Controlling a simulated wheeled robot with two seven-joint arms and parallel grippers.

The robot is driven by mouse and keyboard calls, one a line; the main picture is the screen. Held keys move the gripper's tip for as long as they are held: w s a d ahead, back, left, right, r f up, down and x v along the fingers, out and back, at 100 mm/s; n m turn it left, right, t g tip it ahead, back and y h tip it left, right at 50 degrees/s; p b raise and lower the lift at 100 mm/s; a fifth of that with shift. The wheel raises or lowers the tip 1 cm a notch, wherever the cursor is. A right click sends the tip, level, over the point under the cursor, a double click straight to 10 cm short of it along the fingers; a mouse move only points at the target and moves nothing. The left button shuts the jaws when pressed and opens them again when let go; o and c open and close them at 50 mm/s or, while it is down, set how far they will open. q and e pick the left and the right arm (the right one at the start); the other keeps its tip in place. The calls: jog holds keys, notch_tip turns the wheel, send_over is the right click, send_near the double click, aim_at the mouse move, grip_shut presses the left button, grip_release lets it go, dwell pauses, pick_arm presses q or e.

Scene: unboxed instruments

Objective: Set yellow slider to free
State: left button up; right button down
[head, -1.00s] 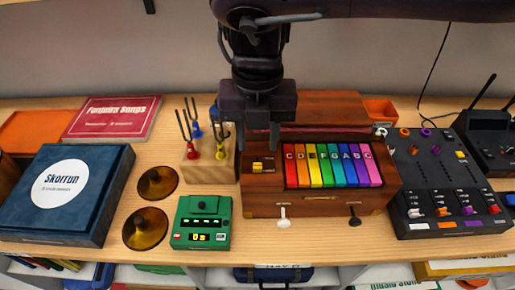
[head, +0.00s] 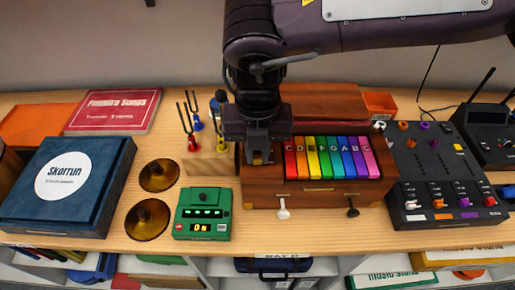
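A wooden keyboard box (head: 292,199) with rainbow keys stands in the middle of the table. The small yellow slider (head: 258,161) is on its top panel, left of the red key. My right gripper (head: 257,156) points down over this panel, with its fingers apart on either side of the slider. It looks open; I cannot tell whether a finger touches the slider. The gripper hides most of the panel, and the slider's setting and labels cannot be read. My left gripper is not in view.
Tuning forks on a wooden block (head: 209,165) stand close left of the gripper. A green device (head: 203,214) and brass cymbals (head: 147,219) lie in front. A black mixer (head: 440,176) is at right. White (head: 283,209) and black (head: 352,208) levers stick out of the box front.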

jog(key=shift+w+r, duration=0.1)
jog(key=shift+w, duration=0.2)
jog(key=shift+w+p, duration=0.45)
jog(key=shift+w, duration=1)
jog(key=c, duration=1.4)
grip_release()
jog(key=shift+o, duration=0.2)
